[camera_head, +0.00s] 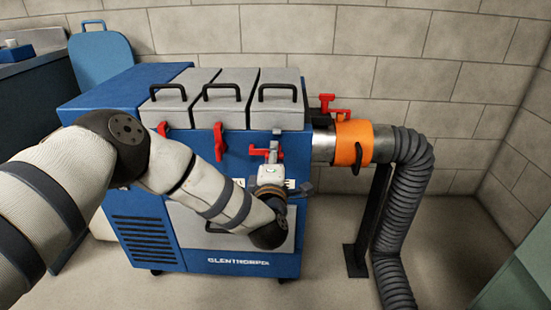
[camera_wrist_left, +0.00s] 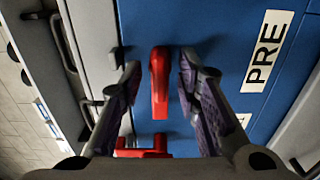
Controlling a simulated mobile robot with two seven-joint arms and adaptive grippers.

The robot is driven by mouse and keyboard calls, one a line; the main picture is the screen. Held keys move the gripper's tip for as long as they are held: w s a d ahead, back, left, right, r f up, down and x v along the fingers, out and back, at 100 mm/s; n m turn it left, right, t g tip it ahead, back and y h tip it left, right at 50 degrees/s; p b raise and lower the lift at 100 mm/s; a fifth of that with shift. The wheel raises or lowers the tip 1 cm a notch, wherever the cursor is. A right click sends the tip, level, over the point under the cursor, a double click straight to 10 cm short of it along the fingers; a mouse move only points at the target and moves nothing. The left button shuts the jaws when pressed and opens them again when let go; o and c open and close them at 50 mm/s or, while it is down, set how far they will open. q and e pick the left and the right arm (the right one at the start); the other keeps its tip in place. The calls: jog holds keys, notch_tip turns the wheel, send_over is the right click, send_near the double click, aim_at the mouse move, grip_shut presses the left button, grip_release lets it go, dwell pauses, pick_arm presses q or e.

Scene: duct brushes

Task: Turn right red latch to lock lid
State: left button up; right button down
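The right red latch (camera_head: 257,152) is on the front of the blue machine, below the right grey lid (camera_head: 279,110). It lies roughly horizontal, its arm pointing left in the head view. In the left wrist view the red latch (camera_wrist_left: 160,85) stands between the two fingers of my left gripper (camera_wrist_left: 161,73). The fingers are apart, with a visible gap on each side of the latch. My left gripper (camera_head: 271,158) is in front of the latch in the head view and hides part of it. My right gripper is not in view.
An orange collar (camera_head: 353,142), red clamp (camera_head: 334,110) and grey hose (camera_head: 400,200) are on the right.

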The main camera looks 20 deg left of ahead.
pick_arm(q)
jog(key=shift+w, duration=0.35)
jog(key=shift+c, duration=0.6)
grip_shut()
